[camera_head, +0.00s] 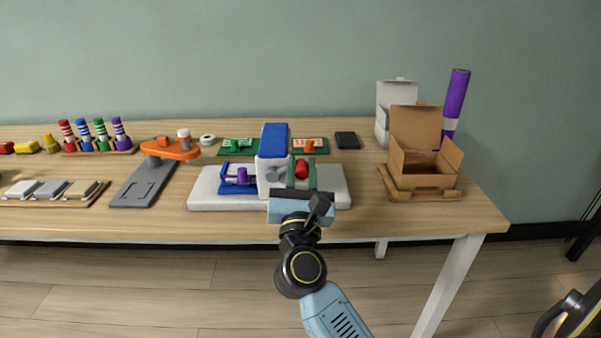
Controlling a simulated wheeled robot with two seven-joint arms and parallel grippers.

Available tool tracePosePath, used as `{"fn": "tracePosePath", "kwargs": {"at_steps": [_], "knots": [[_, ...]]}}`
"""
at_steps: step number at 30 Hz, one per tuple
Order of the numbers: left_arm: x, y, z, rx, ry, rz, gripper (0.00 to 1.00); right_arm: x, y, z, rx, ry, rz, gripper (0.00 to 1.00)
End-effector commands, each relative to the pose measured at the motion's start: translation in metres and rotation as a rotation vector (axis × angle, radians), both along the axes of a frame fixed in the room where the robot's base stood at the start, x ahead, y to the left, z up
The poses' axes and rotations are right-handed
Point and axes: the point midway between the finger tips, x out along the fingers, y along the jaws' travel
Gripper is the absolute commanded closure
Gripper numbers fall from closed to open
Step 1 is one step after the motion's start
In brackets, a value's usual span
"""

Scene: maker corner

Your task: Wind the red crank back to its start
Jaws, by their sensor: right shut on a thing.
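The crank machine has a white base (222,199) and a pale upright housing with a blue top (274,140). A blue bracket with a purple part (241,176) sits on its left side. The red crank (301,169) shows to the right of the housing; only its red grip is clear. My right gripper (302,164) reaches in from the front, its two green fingers on either side of the red grip, shut on it. The gripper body hides the front edge of the base and the lower part of the crank. My left gripper is not in view.
An open cardboard box (424,181) stands to the right, with a white box (392,103) and a purple roll (456,100) behind it. A grey stand with an orange arm (170,150) is at the left. Small trays and a black block (347,140) lie behind the machine.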

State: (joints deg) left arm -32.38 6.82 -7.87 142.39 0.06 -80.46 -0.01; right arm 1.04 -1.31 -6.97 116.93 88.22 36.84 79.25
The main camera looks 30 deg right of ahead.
Motion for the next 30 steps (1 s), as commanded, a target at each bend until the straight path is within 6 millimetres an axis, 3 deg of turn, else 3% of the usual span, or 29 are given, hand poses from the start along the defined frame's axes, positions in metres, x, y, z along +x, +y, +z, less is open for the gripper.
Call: {"fn": "tracePosePath", "kwargs": {"at_steps": [6,7,11,23,30], "knots": [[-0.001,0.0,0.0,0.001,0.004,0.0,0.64,0.0,0.0,-0.001,-0.003,0.005,0.0,1.0],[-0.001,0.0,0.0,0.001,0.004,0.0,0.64,0.0,0.0,-0.001,-0.003,0.005,0.0,0.73],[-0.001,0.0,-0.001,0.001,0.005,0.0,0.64,0.0,0.0,-0.001,-0.003,0.004,0.001,0.56],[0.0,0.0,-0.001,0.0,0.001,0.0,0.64,-0.006,0.004,-0.004,-0.001,0.004,0.001,0.55],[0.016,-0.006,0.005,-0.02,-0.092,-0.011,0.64,-0.041,0.028,-0.023,-0.001,0.009,0.002,0.55]]}}
